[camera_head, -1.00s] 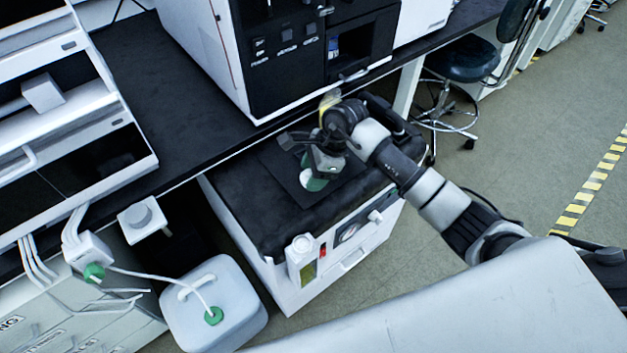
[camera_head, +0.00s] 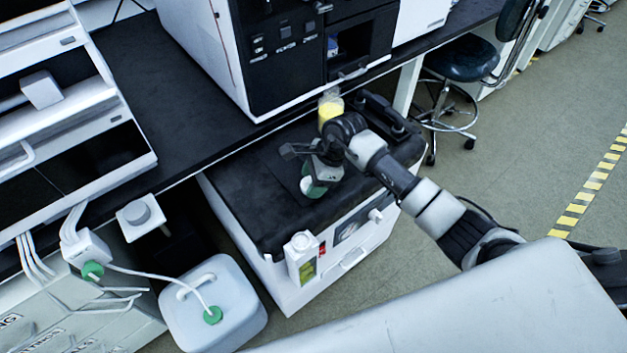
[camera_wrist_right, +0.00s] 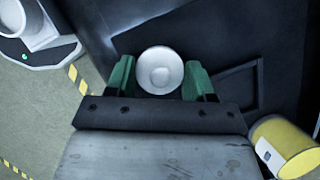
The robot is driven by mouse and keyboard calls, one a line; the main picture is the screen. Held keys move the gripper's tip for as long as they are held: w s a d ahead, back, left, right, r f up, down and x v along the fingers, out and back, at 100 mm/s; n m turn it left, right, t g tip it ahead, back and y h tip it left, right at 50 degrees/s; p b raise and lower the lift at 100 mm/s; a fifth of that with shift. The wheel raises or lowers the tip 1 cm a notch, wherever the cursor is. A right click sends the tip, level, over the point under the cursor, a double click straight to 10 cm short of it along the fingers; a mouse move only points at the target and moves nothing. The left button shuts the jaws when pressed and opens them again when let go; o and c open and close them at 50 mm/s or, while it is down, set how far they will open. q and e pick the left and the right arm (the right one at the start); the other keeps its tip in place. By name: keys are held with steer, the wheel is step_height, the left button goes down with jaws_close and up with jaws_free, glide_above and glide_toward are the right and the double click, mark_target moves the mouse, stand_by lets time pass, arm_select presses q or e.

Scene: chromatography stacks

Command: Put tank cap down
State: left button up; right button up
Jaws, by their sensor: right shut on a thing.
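The tank cap (camera_wrist_right: 160,71) is a round white piece with a raised centre, between the green fingertips of my right gripper (camera_wrist_right: 160,78) in the right wrist view. In the head view the right gripper (camera_head: 313,187) is shut on the cap (camera_head: 306,185), low over the black top of the white cabinet (camera_head: 257,220). I cannot tell whether the cap touches that top. A white tank (camera_head: 245,290) with a green cap and a tube stands on the floor at lower left. My left gripper is not in view.
A jar with yellow contents (camera_head: 331,108) stands behind my right gripper; it also shows in the right wrist view (camera_wrist_right: 284,146). A small white-and-yellow container (camera_head: 301,262) is at the cabinet's front. The black top's left part is clear.

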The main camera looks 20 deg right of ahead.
steer(key=o, duration=0.6)
steer(key=shift+s+f, duration=0.25)
steer(key=shift+f, duration=0.5)
steer(key=shift+a+r+p, duration=0.1)
steer(key=shift+r+p, duration=0.45)
steer(key=v, duration=0.8)
steer(key=w+v, duration=0.1)
steer(key=v, duration=0.3)
steer(key=shift+s+r, duration=0.1)
steer(key=shift+r, duration=0.25)
